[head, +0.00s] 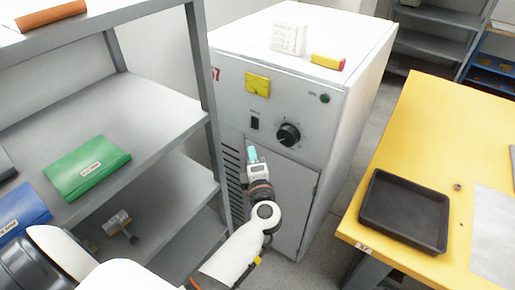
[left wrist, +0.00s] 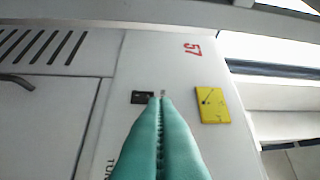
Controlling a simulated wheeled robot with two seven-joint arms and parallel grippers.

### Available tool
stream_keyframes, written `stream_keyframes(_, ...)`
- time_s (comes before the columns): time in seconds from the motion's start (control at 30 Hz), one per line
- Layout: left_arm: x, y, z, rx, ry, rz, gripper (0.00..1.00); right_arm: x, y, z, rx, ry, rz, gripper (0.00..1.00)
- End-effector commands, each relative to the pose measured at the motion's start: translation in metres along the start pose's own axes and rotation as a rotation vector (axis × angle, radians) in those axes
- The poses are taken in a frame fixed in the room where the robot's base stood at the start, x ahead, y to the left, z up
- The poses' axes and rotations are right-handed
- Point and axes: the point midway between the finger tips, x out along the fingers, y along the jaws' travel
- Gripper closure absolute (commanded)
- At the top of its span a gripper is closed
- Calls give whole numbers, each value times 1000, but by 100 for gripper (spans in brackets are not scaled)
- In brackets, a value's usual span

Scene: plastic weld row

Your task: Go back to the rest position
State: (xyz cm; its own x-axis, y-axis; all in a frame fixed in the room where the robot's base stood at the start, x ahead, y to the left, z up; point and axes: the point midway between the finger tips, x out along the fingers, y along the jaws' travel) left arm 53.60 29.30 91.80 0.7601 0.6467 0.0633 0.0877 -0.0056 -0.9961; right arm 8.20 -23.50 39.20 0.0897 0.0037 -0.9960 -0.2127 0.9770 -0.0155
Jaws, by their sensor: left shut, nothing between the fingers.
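My left gripper (head: 252,154) is in front of the grey machine cabinet (head: 325,140), its teal fingertips just below the black switch (head: 255,123). In the left wrist view the teal fingers (left wrist: 160,102) are shut together with nothing between them, their tips overlapping the edge of the black switch (left wrist: 141,97). I cannot tell whether they touch it. The yellow plate (head: 258,84) and black knob (head: 288,134) sit on the same panel. My right gripper is not in view.
A grey shelf (head: 165,118) with green (head: 87,168) and blue (head: 22,213) folders stands at the left. A yellow table (head: 430,130) with a black tray (head: 405,210) stands at the right. A white box (head: 289,38) and a yellow-red item (head: 328,62) lie on the cabinet.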

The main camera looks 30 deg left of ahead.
Motion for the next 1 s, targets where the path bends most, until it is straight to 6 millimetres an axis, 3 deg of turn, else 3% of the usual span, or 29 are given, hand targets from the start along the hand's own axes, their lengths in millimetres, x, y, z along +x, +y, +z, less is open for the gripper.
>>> stream_keyframes(0.23, 0, 3, -1, 16, 7, -3, 100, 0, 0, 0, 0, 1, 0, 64)
stream_keyframes(0.37, -7, 35, -8, 174, 87, -27, 100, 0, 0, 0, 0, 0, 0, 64)
stream_keyframes(0.47, -26, 93, -20, 420, 244, -42, 100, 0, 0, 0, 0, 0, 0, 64)
stream_keyframes(0.53, -48, 141, -25, 599, 379, -34, 100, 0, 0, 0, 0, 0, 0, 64)
stream_keyframes(0.67, -96, 228, -19, 882, 626, 14, 100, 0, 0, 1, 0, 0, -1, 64)
stream_keyframes(0.8, -156, 313, 10, 1133, 879, 101, 100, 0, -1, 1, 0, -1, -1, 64)
stream_keyframes(0.87, -183, 345, 28, 1228, 985, 145, 100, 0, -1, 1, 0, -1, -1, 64)
stream_keyframes(1.0, -250, 409, 84, 1430, 1229, 264, 100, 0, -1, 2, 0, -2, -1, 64)
